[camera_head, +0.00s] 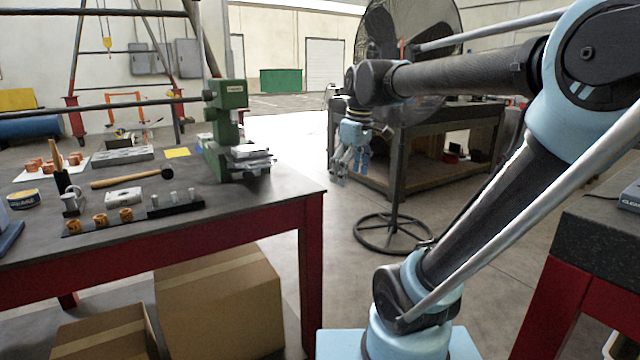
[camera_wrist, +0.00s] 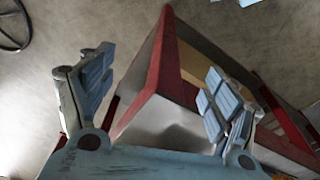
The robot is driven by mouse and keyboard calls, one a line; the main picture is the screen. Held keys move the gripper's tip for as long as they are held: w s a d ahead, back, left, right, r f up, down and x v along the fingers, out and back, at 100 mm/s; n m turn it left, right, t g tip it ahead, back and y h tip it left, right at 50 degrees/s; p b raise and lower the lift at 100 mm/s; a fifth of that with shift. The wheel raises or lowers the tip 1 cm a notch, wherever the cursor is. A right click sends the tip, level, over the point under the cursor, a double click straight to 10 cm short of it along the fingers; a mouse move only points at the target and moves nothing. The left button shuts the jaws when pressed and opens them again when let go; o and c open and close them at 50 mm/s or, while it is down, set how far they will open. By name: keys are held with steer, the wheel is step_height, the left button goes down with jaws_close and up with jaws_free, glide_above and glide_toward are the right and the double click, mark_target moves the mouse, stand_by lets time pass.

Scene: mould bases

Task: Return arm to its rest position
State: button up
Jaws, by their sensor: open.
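My gripper (camera_head: 352,160) hangs from the end of my raised arm in the head view, in the gap to the right of the red-framed workbench (camera_head: 250,221). It is clear of the bench and points downward. In the wrist view my gripper (camera_wrist: 152,95) shows its two blue-padded fingers spread wide apart. Nothing is between the fingers. Behind them are the floor and the red frame of a table (camera_wrist: 165,65), seen at an angle from above.
The workbench holds a green press (camera_head: 222,130), a black-headed mallet (camera_head: 130,178), a metal block (camera_head: 124,196) and small orange and silver parts. Cardboard boxes (camera_head: 217,305) stand below. A large fan (camera_head: 398,185) stands behind my arm. A dark-topped table (camera_head: 605,235) is at the right.

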steer(key=s+d+f+m, duration=0.5)
steer(key=s+f, duration=0.1)
steer(key=f, duration=0.4)
steer(key=s+d+f+m+t+h, duration=0.1)
steer(key=s+d+f+m, duration=0.4)
steer(key=f, duration=0.5)
steer(key=shift+s+d+f, duration=0.2)
steer(key=shift+s+d, duration=0.15)
steer(key=shift+s, duration=0.9)
